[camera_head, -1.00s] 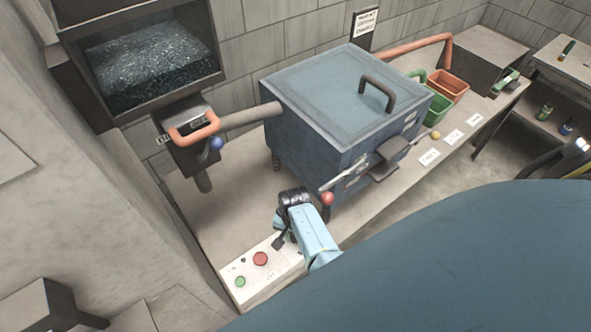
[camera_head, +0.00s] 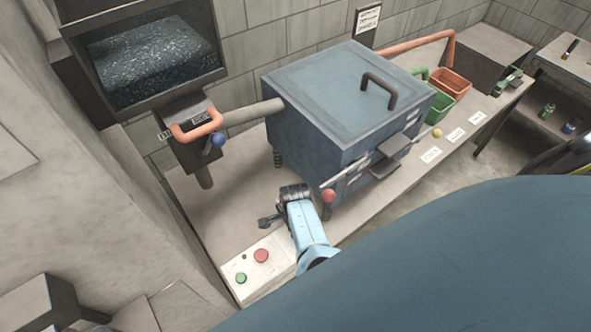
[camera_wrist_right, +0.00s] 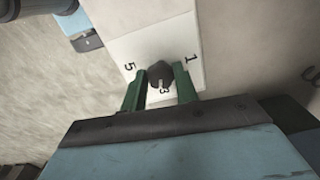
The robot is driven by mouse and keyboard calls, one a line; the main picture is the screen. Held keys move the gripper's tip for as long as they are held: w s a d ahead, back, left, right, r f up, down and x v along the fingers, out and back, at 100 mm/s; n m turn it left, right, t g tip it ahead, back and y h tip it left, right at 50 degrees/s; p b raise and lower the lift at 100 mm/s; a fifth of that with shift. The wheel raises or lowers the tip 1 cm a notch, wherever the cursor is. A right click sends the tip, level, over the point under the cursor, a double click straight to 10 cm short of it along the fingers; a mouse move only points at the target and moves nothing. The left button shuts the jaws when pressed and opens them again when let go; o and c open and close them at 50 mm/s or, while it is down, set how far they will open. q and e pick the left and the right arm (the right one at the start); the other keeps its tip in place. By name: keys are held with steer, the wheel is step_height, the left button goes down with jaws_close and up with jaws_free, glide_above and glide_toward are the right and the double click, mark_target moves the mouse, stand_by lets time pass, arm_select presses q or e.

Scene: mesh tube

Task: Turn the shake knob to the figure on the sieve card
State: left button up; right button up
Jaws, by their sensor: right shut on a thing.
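The dark shake knob (camera_wrist_right: 160,73) shows in the right wrist view on a white dial plate (camera_wrist_right: 150,45) with the figures 5, 3 and 1. A light mark on the knob lies on the side by the 3. My right gripper (camera_wrist_right: 160,84) is shut on the knob, one green finger on each side. In the head view my light blue right wrist (camera_head: 306,226) is over the white control panel (camera_head: 241,262); its fingers and the knob are hidden there. A printed card (camera_head: 367,19) hangs on the back wall, its text too small to read. My left gripper is not in view.
A red button (camera_head: 261,255) and a green button (camera_head: 241,278) sit on the panel. The blue sieve box (camera_head: 320,85) stands behind my wrist, with a red-knobbed lever (camera_head: 328,195) close to it. Green and orange bins (camera_head: 447,84) stand farther right.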

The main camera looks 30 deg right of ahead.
stand_by(0.5)
steer(key=o, duration=1)
